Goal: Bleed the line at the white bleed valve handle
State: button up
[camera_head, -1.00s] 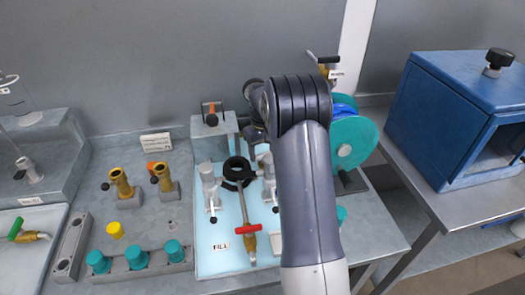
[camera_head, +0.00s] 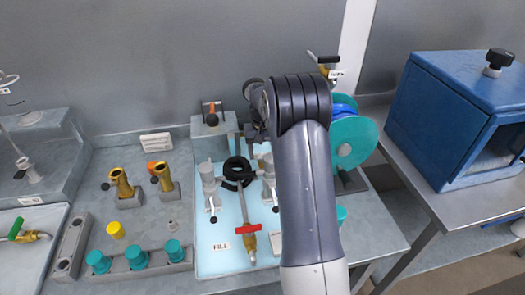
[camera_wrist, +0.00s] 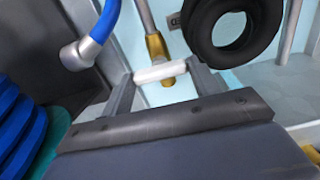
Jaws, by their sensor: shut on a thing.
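In the wrist view a white handle (camera_wrist: 165,72) sits on a brass valve (camera_wrist: 157,48) at the lower end of a grey pipe. My gripper (camera_wrist: 160,77) is shut on the white handle, with one finger at each end of it. The handle lies crosswise, slightly tilted. In the head view my own arm covers much of the middle, and I cannot make out the gripped handle there.
A black ring (camera_wrist: 232,25) is close right of the gripper. A blue hose (camera_wrist: 98,35) with a grey end fitting is at left. The red FILL handle (camera_head: 248,229), a teal reel (camera_head: 355,142) and a blue cabinet (camera_head: 455,115) stand around my arm.

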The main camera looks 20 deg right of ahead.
aim_at(263, 154)
jog(key=o, duration=1)
notch_tip(263, 154, up, 11)
jog(key=shift+b, duration=0.45)
jog(key=shift+f, duration=0.1)
notch_tip(263, 154, down, 11)
jog(key=shift+r+p, duration=0.1)
jog(key=shift+p, duration=0.4)
